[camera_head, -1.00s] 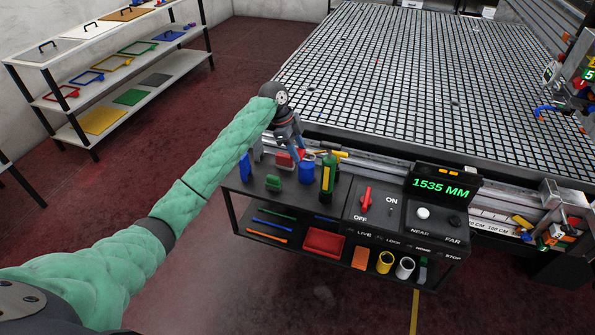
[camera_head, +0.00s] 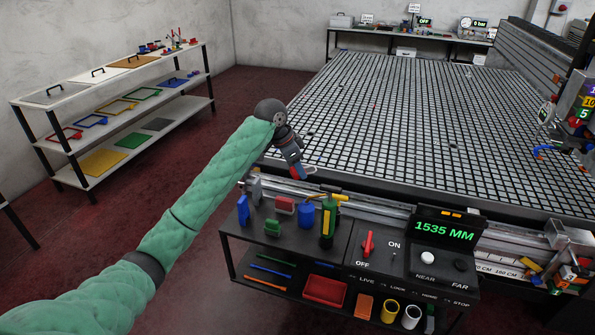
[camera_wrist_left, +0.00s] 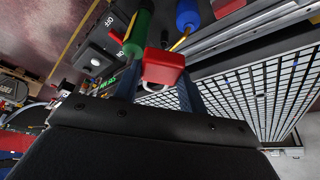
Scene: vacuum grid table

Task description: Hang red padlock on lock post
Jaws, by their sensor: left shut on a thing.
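My left gripper (camera_head: 300,170) is raised above the back left part of the black control cart, by the front edge of the grid table. It is shut on the red padlock (camera_wrist_left: 163,66), a red block with a pale metal shackle, held between the two fingers in the left wrist view. In the head view only a small red part of the padlock (camera_head: 296,173) shows at the fingertips. I cannot pick out the lock post for certain; a LOCK label is on the cart's front edge. My right gripper is not in view.
The black cart (camera_head: 345,262) carries blue, green and red items, a green and yellow bottle (camera_head: 328,222), a red switch (camera_head: 367,244) and a display (camera_head: 443,232). The grid table (camera_head: 420,120) lies behind, largely clear. A shelf (camera_head: 120,72) stands at left.

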